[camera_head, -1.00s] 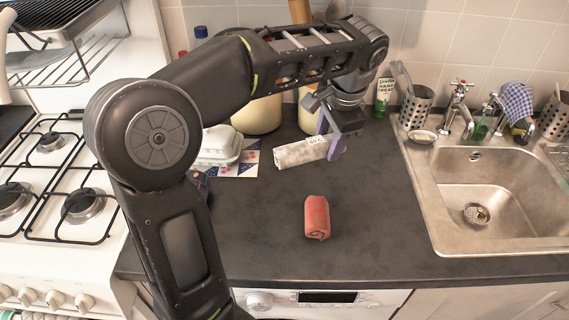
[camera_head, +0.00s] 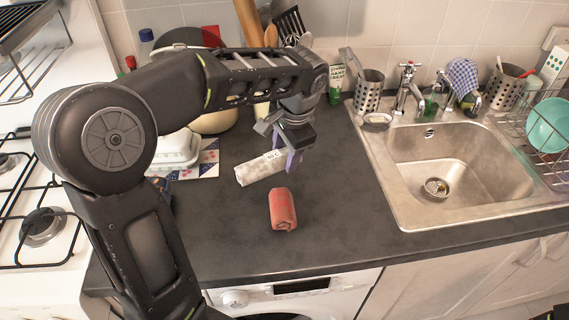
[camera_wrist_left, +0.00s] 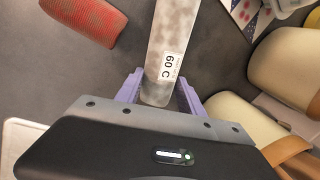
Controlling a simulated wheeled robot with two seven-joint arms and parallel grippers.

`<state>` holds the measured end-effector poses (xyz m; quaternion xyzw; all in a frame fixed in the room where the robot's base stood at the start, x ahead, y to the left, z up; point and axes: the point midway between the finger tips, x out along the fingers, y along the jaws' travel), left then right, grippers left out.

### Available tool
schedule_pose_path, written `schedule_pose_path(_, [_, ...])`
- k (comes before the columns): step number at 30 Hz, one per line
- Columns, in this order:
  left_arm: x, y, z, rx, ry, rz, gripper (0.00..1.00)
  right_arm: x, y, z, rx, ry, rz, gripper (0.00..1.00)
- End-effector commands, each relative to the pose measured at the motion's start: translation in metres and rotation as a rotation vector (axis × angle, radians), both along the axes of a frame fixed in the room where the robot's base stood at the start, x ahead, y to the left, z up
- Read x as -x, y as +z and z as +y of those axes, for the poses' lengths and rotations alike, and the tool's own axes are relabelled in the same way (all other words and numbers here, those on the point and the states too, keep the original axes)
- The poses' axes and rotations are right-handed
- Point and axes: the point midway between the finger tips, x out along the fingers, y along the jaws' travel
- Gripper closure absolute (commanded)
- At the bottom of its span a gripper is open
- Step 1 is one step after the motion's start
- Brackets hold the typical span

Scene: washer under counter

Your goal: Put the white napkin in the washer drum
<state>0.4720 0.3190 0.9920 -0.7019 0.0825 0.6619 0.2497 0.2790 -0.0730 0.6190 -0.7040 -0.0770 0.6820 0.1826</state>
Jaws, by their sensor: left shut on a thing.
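The white napkin (camera_head: 258,169) is a speckled pale roll with a "60 C" label, over the counter behind the red roll. My left gripper (camera_head: 287,160) is shut on its right end in the head view. In the left wrist view the napkin (camera_wrist_left: 178,40) sticks out from between the purple fingers (camera_wrist_left: 158,92). I cannot tell whether it touches the counter. The washer (camera_head: 300,299) is under the counter's front edge. Only its top panel and a bit of its dark round door show; the drum is hidden.
A red rolled cloth (camera_head: 283,209) lies on the dark counter (camera_head: 340,225) just in front of the napkin. The sink (camera_head: 405,205) is at the right, the hob (camera_head: 40,228) at the left. A white butter dish (camera_head: 178,148) and jars stand behind. The counter's front middle is clear.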

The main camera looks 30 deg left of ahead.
Motion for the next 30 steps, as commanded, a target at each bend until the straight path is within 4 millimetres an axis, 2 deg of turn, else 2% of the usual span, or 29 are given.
schedule_pose_path(4, [0.001,-0.006,0.0,0.0,0.0,0.004,0.97,0.0,0.0,0.0,0.0,0.0,0.0,0.1])
schedule_pose_path(9, [0.001,-0.03,0.0,0.0,-0.001,0.005,0.97,0.0,0.002,0.0,0.0,0.0,0.0,0.1])
schedule_pose_path(12, [0.001,-0.037,0.0,0.0,-0.001,0.002,0.97,0.0,0.002,0.0,0.0,0.0,0.0,0.1])
schedule_pose_path(23, [0.0,-0.041,0.0,0.001,-0.001,0.001,0.97,0.0,-0.002,0.0,0.0,0.0,0.0,0.1])
schedule_pose_path(24, [0.0,-0.04,0.0,0.001,-0.001,0.001,0.52,0.0,-0.001,0.0,0.0,0.0,0.0,0.1])
schedule_pose_path(30, [0.0,-0.04,0.0,0.001,-0.001,0.001,0.36,0.0,0.0,0.0,0.0,0.0,0.0,0.1])
